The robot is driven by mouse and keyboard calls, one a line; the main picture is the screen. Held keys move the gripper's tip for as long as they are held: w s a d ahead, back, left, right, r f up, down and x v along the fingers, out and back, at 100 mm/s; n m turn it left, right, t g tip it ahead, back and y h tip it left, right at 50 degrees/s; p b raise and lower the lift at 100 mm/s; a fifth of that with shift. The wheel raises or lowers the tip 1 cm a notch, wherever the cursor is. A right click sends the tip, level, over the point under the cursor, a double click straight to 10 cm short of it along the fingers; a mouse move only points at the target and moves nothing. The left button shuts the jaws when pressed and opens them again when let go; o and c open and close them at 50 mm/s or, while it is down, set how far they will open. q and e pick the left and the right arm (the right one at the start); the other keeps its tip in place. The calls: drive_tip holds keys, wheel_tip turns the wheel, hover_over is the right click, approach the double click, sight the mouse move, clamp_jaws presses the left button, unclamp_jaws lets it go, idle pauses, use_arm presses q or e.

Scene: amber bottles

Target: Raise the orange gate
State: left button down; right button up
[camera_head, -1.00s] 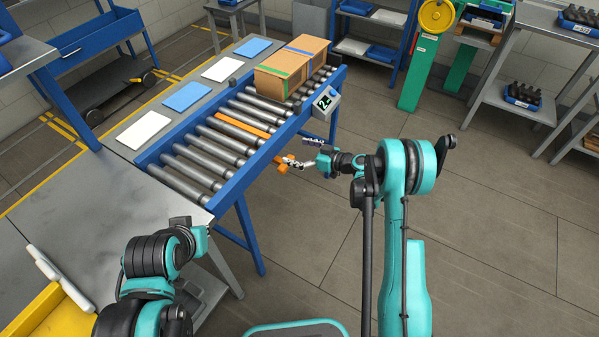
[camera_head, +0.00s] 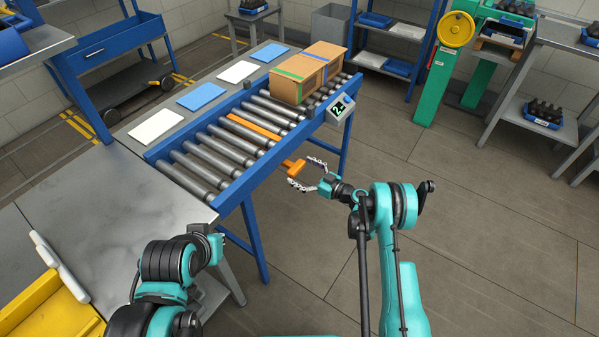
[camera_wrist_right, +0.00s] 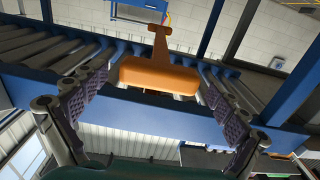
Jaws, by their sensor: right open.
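The orange gate (camera_head: 254,127) is a bar lying low between the rollers of the conveyor. Its orange handle (camera_head: 292,168) sticks out from the conveyor's near blue side. My right gripper (camera_head: 308,172) is open and just to the right of the handle, with its fingers spread. In the right wrist view, the handle's broad orange block (camera_wrist_right: 160,76) sits ahead between the two spread fingers of the gripper (camera_wrist_right: 160,88). There is a gap on both sides, and neither finger looks to be touching it. My left arm shows at the lower left, but its gripper cannot be seen.
Cardboard boxes (camera_head: 308,70) with green and blue tape stand on the rollers beyond the gate. A small display (camera_head: 340,107) is mounted on the blue rail (camera_head: 235,188) near them. A grey table (camera_head: 75,215) adjoins the conveyor's near end. The floor to the right is clear.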

drive_tip(key=shift+w+a, duration=0.1)
drive_tip(key=shift+a, duration=0.05)
drive_tip(key=c, duration=1.7)
wheel_tip(320, 180, up, 5)
drive_tip(key=shift+f+p, duration=0.1)
drive_tip(key=shift+p, duration=0.8)
drive_tip(key=shift+w, duration=0.1)
drive_tip(key=o, duration=1.7)
drive_tip(key=v, duration=1.2)
